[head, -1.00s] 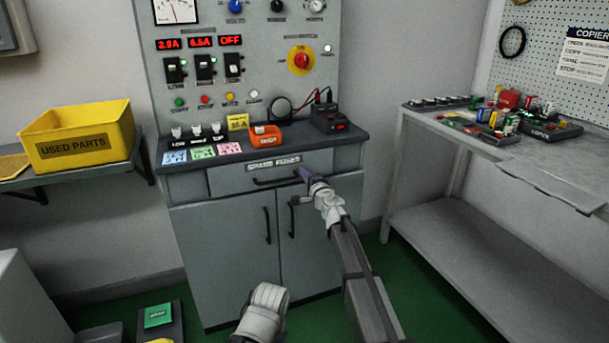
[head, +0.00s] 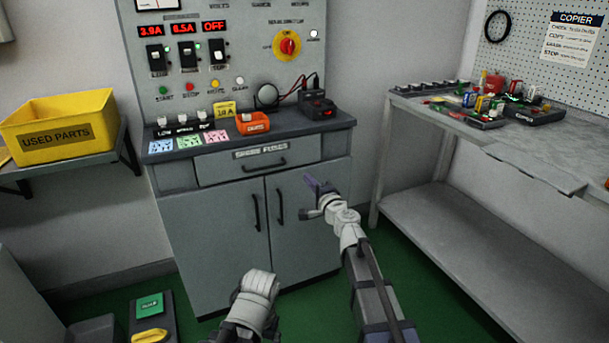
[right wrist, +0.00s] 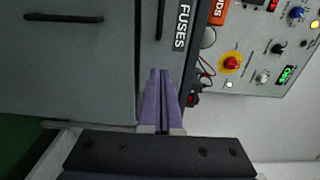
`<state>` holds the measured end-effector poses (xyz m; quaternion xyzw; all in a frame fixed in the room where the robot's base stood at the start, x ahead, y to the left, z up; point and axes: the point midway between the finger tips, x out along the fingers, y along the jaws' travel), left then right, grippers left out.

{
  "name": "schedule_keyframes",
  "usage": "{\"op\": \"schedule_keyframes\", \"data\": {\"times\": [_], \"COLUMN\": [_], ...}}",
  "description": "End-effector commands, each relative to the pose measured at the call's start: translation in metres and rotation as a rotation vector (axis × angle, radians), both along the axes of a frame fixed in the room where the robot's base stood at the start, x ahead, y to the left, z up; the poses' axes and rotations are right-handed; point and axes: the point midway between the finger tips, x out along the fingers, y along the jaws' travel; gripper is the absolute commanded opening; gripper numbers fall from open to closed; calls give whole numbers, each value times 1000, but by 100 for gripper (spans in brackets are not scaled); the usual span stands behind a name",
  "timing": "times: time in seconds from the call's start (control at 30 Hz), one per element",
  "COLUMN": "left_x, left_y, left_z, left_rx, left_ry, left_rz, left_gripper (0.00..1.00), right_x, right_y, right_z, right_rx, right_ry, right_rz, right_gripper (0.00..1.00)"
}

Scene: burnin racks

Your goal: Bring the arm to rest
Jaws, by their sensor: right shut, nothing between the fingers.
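My right gripper (head: 318,186) is in front of the right cabinet door, below the drawer front, and looks clear of it. Its purple fingers are together with nothing between them, as the right wrist view (right wrist: 163,102) also shows. The grey cabinet (head: 213,235) has its drawer (head: 225,171) and both doors shut. Part of my left arm shows at the bottom middle of the head view; its gripper is not visible.
The control panel (head: 260,60) stands on the cabinet, with an orange bin (head: 252,126) on the counter. A yellow used parts bin (head: 58,127) is on the left shelf. A workbench (head: 440,107) with small parts stands at right. Green floor is open between.

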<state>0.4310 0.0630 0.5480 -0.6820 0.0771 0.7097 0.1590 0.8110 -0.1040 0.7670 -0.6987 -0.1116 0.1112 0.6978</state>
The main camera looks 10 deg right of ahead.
Motion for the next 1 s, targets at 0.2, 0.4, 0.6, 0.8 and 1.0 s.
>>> {"op": "schedule_keyframes", "data": {"times": [0.2, 0.4, 0.6, 0.8, 1.0], "left_x": [0, 0, 0, 0, 0], "left_y": [0, 0, 0, 0, 0], "left_z": [0, 0, 0, 0, 0], "left_rx": [0, 0, 0, 0, 0], "left_ry": [0, 0, 0, 0, 0], "left_rz": [0, 0, 0, 0, 0], "left_gripper": [91, 91, 91, 91, 91], "right_x": [-29, -111, -202, -271, -329], "right_y": [26, 59, 31, -19, -70], "right_z": [-17, -91, -171, -209, -220], "right_rx": [-178, -609, -991, -1222, -1376], "right_ry": [12, 147, 416, 684, 940], "right_rz": [134, 455, 716, 852, 922], "right_gripper": [0, 0, 0, 0, 0]}}
